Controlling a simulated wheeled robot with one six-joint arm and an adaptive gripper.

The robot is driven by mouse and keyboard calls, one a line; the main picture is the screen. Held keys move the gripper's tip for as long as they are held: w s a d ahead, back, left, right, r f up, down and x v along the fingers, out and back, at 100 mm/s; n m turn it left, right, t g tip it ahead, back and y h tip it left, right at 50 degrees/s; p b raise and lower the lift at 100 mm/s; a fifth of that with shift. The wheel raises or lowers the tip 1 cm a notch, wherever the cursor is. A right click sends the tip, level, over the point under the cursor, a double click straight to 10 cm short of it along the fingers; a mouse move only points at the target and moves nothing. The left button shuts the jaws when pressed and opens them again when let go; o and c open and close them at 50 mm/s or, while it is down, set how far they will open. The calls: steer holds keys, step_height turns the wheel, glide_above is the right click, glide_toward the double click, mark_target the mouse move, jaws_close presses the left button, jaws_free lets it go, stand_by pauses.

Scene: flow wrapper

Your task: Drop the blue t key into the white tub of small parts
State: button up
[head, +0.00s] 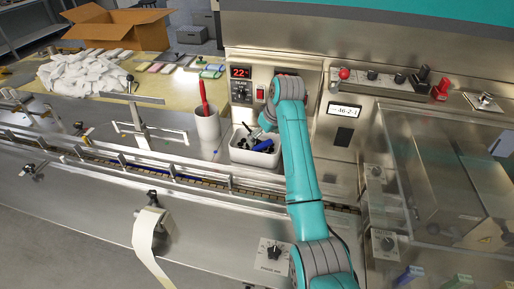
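The white tub (240,157) stands on the steel machine top in the middle of the head view, with several small black parts inside. A blue piece (263,145), which looks like the blue t key, shows at the tub's right side. I cannot tell whether it lies on the parts or is still between my fingers. My gripper (256,137) points down over the tub from the teal arm. Its fingertips are small and dark against the black parts, so their opening is unclear.
A white cup (207,124) with a red-handled tool stands left of the tub. A guide rail (150,163) runs along the front. A control panel with a red display (241,72) rises behind. A clear guard covers the right side.

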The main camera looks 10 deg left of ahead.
steer(key=v, duration=0.7)
steer(key=shift+r, duration=0.2)
steer(key=shift+s, duration=0.15)
stand_by(0.4)
